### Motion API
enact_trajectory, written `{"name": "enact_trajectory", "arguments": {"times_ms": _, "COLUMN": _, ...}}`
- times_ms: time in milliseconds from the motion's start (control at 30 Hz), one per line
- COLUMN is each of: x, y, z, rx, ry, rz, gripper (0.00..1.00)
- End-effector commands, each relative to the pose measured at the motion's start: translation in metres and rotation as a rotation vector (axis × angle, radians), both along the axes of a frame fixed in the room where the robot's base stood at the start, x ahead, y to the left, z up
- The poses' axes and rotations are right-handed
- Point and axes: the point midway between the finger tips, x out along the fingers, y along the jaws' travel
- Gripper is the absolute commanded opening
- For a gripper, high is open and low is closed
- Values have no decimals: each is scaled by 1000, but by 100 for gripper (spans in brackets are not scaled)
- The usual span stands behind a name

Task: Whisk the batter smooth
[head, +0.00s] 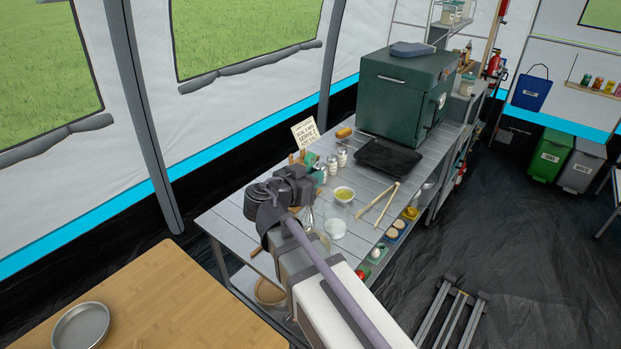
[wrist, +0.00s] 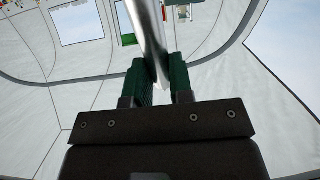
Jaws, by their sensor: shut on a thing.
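My gripper (wrist: 161,78) shows its two green fingers in the wrist view, closed on a shiny metal handle (wrist: 147,32) that runs up out of the picture. This looks like a whisk handle; its far end is out of that view. In the head view my arm reaches over the metal table, and the fingertips are hard to make out. A small bowl of yellow batter-like content (head: 343,194) stands on the table, right of my wrist. Its surface is too small to judge for smoothness. Thin whisk-like wires (head: 309,217) show beside my arm, partly hidden.
A white bowl (head: 335,228) and wooden tongs (head: 378,203) lie near the table's front. Shakers (head: 342,157), a sign (head: 305,131), a black tray (head: 388,157) and a green oven (head: 405,92) stand farther back. A wooden table (head: 190,305) with a round pan (head: 80,327) is at lower left.

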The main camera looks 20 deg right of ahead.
Motion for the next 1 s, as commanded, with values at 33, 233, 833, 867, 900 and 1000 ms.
{"name": "enact_trajectory", "arguments": {"times_ms": 33, "x": 1, "y": -1, "z": -10, "rx": 0, "ry": 0, "rz": -1, "gripper": 0}}
{"name": "enact_trajectory", "arguments": {"times_ms": 233, "x": 5, "y": -7, "z": -31, "rx": 1, "ry": 1, "rz": -1, "gripper": 0}}
{"name": "enact_trajectory", "arguments": {"times_ms": 833, "x": 0, "y": 0, "z": -92, "rx": 1, "ry": 1, "rz": 0, "gripper": 0}}
{"name": "enact_trajectory", "arguments": {"times_ms": 867, "x": 0, "y": 0, "z": -95, "rx": 1, "ry": 1, "rz": 0, "gripper": 0}}
{"name": "enact_trajectory", "arguments": {"times_ms": 900, "x": -1, "y": 1, "z": -99, "rx": 1, "ry": 1, "rz": 0, "gripper": 0}}
{"name": "enact_trajectory", "arguments": {"times_ms": 1000, "x": -2, "y": 2, "z": -108, "rx": 1, "ry": 1, "rz": 0, "gripper": 0}}
